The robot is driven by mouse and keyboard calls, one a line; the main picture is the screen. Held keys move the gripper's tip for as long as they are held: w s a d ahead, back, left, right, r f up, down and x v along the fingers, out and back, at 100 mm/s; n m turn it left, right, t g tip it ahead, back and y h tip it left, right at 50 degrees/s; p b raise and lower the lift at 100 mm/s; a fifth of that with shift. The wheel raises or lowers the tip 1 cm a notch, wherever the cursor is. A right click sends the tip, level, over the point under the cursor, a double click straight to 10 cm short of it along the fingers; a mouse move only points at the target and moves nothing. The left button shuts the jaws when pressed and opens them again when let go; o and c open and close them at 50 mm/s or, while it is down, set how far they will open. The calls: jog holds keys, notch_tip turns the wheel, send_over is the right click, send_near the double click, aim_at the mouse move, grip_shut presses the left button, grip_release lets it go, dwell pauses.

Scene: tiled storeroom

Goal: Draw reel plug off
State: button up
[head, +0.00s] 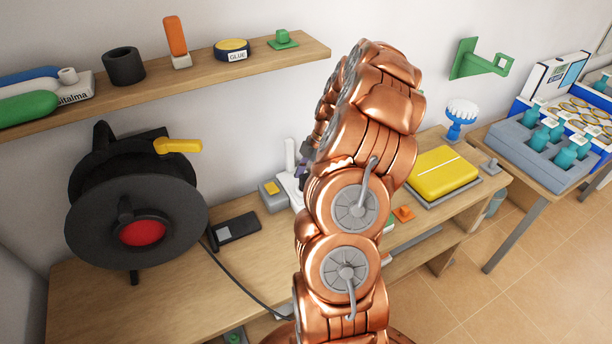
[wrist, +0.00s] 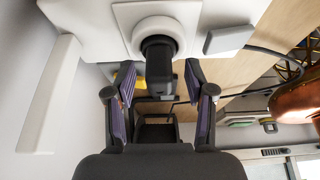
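The black cable reel (head: 135,205) with a red hub and yellow handle stands at the left of the bench. Its dark cable runs across the bench top behind my arm. In the wrist view a black plug (wrist: 158,62) sits in a round white socket on a white housing (wrist: 115,22). A part of a white housing (head: 290,188) shows beside my arm in the head view. My gripper (wrist: 160,82) is open, with its purple-padded fingers on either side of the plug and visible gaps to it. In the head view my arm hides most of the gripper and the plug.
A grey box with a yellow button (head: 272,194) and a black device (head: 235,228) lie on the bench (head: 190,290) near the socket. A yellow case (head: 445,172) lies to the right. A shelf (head: 200,80) with several items hangs above.

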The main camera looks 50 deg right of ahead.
aim_at(301, 177)
grip_shut()
jog(key=shift+r, duration=0.15)
jog(key=shift+r+b, duration=0.95)
jog(key=shift+r, duration=1.1)
